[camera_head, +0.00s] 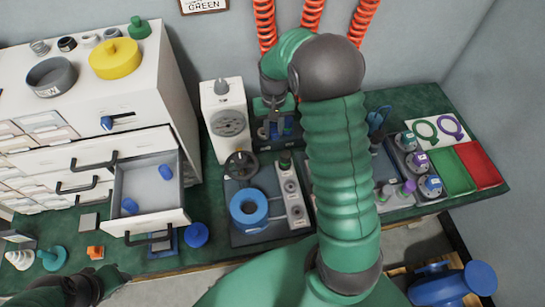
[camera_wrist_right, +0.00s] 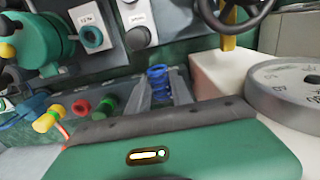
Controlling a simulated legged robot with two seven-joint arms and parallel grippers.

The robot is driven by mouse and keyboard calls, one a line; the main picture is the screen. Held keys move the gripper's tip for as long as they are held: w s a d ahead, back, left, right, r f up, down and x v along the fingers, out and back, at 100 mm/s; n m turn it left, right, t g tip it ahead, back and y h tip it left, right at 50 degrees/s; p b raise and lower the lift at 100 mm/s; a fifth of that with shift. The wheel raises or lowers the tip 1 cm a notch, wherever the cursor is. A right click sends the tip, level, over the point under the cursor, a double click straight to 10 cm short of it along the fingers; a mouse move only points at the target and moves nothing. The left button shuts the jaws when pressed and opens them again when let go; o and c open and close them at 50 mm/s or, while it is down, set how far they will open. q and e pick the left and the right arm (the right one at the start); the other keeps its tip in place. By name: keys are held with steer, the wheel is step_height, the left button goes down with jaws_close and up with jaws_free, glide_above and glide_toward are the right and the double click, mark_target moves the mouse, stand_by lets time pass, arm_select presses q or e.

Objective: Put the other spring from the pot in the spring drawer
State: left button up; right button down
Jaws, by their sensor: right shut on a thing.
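A blue spring (camera_wrist_right: 158,82) stands between the fingertips of my right gripper (camera_wrist_right: 160,88) in the right wrist view; the gripper is shut on it. In the head view my right gripper (camera_head: 277,112) is at the back of the bench, right of the white gauge unit, partly hidden by my arm. An open drawer (camera_head: 150,222) sticks out of the white cabinet at the left, with two small blue pieces inside, too small to identify. I cannot tell for sure which vessel is the pot. Part of my left arm is at the bottom left; its jaws are unclear.
A grey round dish (camera_head: 51,76) and a yellow cylinder (camera_head: 116,58) stand on the cabinet. Green (camera_head: 450,172) and red (camera_head: 482,165) trays are at the right.

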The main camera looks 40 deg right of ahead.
mark_target(274, 159)
step_height(274, 159, down, 15)
steer(key=b, duration=0.3)
steer(key=shift+r, duration=0.3)
steer(key=shift+s+a+f, duration=0.1)
steer(key=shift+s+f, duration=0.05)
steer(key=shift+f, duration=0.1)
